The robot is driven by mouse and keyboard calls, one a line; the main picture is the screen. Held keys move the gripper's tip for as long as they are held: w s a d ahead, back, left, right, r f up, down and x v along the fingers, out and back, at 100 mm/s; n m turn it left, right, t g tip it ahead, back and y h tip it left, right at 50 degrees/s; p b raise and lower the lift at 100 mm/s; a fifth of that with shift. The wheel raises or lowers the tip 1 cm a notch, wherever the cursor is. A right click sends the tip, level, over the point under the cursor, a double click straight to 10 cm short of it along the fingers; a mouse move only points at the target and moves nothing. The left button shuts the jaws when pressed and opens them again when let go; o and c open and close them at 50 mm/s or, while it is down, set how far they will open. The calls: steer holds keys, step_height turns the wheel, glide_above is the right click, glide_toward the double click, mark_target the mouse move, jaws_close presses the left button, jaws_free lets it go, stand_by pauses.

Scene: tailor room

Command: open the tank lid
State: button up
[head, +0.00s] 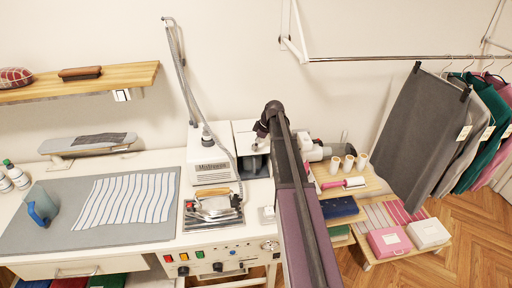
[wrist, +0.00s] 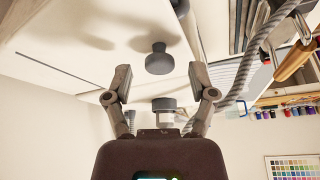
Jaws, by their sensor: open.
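In the wrist view a dark round knob (wrist: 160,60) stands out from a broad white panel (wrist: 90,35), seemingly the tank lid. My gripper (wrist: 160,78) is open, one finger on each side of the view, with the knob just past and between the fingertips. I see no finger touching it. In the head view my gripper (head: 258,142) is over the white box (head: 243,134) right of the white steam unit (head: 210,166). My arm hides part of this box. Whether the lid is raised at all, I cannot tell.
A grey hose (head: 186,80) rises from the steam unit. An iron (head: 213,206) rests in front of it. Shelves with boxes (head: 388,242) and hanging clothes (head: 425,120) are right.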

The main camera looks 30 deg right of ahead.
steer(key=shift+f, duration=0.15)
jaws_close()
steer(key=shift+w+a+r, duration=0.1)
steer(key=shift+a+r, duration=0.1)
stand_by(0.3)
